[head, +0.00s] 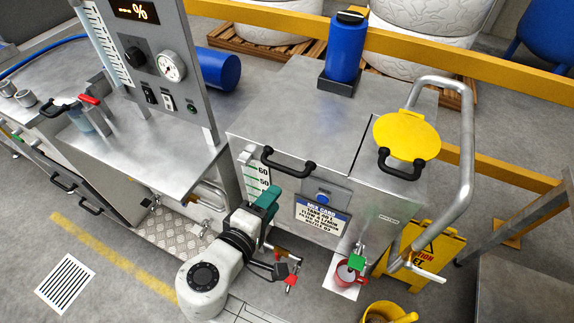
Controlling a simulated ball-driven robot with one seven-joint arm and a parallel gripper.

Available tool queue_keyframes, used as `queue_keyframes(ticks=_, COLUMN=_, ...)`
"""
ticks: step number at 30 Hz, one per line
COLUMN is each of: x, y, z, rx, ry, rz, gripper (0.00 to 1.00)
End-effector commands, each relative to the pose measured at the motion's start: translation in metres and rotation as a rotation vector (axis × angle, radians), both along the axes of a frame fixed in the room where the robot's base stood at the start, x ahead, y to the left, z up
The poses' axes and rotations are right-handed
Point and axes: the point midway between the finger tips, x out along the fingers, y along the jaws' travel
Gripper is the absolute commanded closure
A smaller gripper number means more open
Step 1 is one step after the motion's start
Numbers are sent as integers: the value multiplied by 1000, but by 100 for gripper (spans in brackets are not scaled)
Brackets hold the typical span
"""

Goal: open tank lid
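The steel tank (290,215) is a box with a flat top in the middle of the head view. Its left top panel (305,105) lies flat and has a black bar handle (288,163) along the front edge.
A blue bottle (346,50) stands in a dark holder at the tank's back. A curved steel pipe (466,140) rises at the right. A control panel (165,70) stands at the left.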

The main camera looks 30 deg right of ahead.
Motion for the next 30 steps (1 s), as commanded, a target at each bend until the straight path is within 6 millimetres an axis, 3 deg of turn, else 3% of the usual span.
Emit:
queue_keyframes(ticks=3, x=6, y=19, z=9, rx=-65, ry=-35, rz=33, gripper=63)
queue_keyframes(ticks=6, x=10, y=19, z=12, rx=-80, ry=-42, rz=36, gripper=63)
queue_keyframes(ticks=21, x=55, y=-47, z=-3, rx=-77, ry=-42, rz=33, gripper=63)
queue_keyframes(ticks=30, x=68, y=-64, z=-8, rx=-76, ry=-42, rz=36, gripper=63)
